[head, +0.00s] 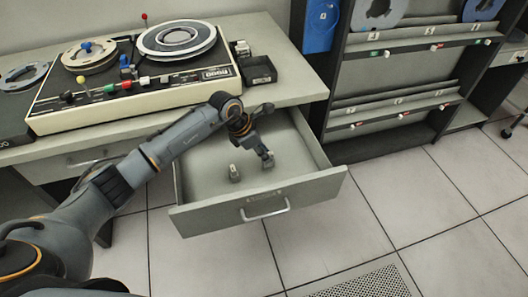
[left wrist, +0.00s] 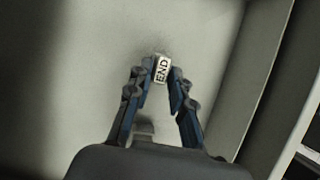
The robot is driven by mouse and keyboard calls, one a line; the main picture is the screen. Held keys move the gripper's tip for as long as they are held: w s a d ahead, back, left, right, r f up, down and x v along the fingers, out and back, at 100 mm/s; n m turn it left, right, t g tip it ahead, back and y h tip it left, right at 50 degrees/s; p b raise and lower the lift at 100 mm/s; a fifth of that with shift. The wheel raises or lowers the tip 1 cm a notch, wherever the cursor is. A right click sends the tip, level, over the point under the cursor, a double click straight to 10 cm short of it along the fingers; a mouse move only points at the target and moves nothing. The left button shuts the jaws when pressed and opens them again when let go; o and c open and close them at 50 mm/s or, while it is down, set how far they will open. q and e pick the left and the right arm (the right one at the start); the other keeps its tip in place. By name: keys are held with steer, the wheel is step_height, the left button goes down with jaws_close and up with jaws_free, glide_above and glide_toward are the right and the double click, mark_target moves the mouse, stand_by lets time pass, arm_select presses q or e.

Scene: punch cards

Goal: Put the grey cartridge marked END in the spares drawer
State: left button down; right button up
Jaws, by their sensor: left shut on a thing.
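The grey cartridge marked END (left wrist: 161,69) sits between the fingertips of my left gripper (left wrist: 160,80), label facing the wrist camera. In the head view my left gripper (head: 265,153) reaches down into the open drawer (head: 305,190), with the cartridge (head: 268,162) at its tips. The cartridge is low over the drawer floor, inside the walls; I cannot tell whether it touches the floor. The gripper is shut on it. My right gripper is not in view.
Another small grey cartridge (head: 235,173) stands in the drawer, left of my gripper. The desk (head: 285,85) above holds a tape deck (head: 130,85) and a black open box (head: 258,70). A dark rack (head: 395,90) stands to the right. The rest of the drawer floor is clear.

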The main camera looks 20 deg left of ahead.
arm_select(q)
steer(key=shift+f, duration=0.2)
steer(key=shift+f+b, duration=0.35)
steer(key=shift+b, duration=0.1)
steer(key=shift+f, duration=0.2)
steer(key=shift+f, duration=0.1)
steer(key=shift+f+b, duration=0.3)
steer(key=shift+b, duration=0.2)
steer(key=c, duration=1.1)
jaws_free()
steer(key=shift+c, duration=0.2)
